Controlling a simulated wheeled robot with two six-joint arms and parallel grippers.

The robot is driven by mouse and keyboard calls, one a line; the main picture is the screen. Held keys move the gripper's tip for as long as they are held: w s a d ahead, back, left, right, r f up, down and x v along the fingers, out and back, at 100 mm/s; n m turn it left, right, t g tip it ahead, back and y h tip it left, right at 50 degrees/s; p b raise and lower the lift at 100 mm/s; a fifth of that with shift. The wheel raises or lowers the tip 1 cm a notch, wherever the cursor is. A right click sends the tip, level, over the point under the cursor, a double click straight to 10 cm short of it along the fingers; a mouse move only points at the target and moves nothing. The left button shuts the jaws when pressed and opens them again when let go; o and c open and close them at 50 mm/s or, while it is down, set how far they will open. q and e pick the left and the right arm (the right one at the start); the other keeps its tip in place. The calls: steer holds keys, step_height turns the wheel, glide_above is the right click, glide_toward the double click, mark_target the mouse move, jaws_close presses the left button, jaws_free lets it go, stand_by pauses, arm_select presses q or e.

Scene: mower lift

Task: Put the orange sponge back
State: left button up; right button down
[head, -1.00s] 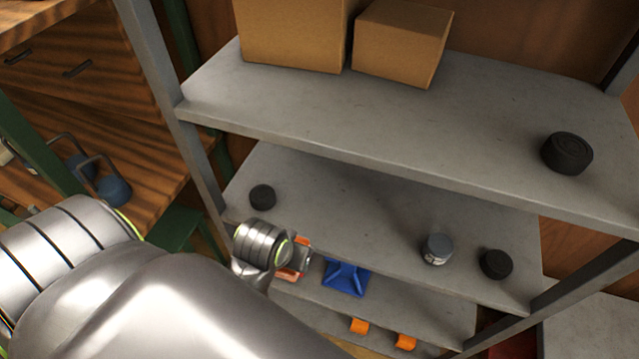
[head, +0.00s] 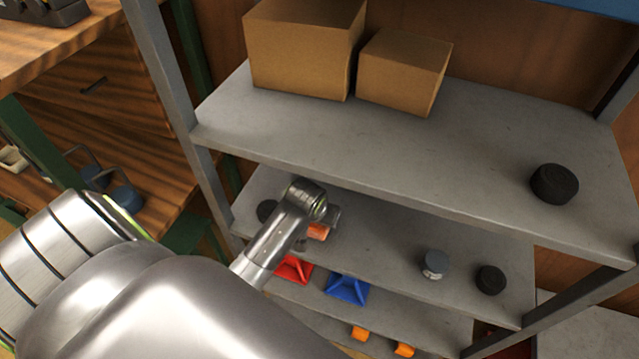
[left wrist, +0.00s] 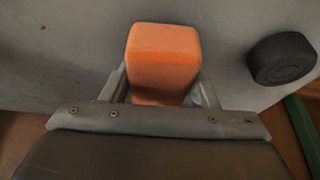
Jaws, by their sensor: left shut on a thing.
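An orange sponge (left wrist: 163,55) is between the fingers of my left gripper (left wrist: 162,92) in the left wrist view, and the gripper is shut on it. In the head view my left gripper (head: 322,222) is over the middle shelf (head: 380,237), and part of the orange sponge (head: 318,232) shows below it. The rest of the sponge is hidden by the gripper. I cannot tell whether the sponge touches the shelf. My right gripper is not in view.
A dark round puck (head: 267,210) is left of my gripper, partly hidden. A grey jar (head: 435,264) and another dark puck (head: 490,279) stand to the right. Red (head: 293,269) and blue (head: 347,289) items lie on a lower shelf. The upper shelf (head: 400,150) overhangs.

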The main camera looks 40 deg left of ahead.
arm_select(q)
steer(key=shift+f, duration=0.9)
steer(key=o, duration=0.9)
steer(key=shift+s+d+r, duration=0.1)
steer(key=shift+s+r, duration=0.15)
steer(key=shift+r, duration=0.35)
steer(key=v, duration=0.3)
steer(key=shift+s+r+b, duration=0.15)
steer(key=shift+r+b, duration=0.2)
steer(key=shift+b, duration=0.05)
steer(key=shift+s+d+b, duration=0.5)
steer(key=shift+s+b, duration=0.05)
steer(key=shift+s, duration=1.4)
steer(key=shift+s+d+b, duration=0.5)
steer(key=shift+s+b, duration=0.05)
steer(key=shift+s, duration=1.45)
steer(key=shift+s+d+b, duration=0.45)
steer(key=shift+s+b, duration=0.1)
steer(key=shift+s, duration=1.4)
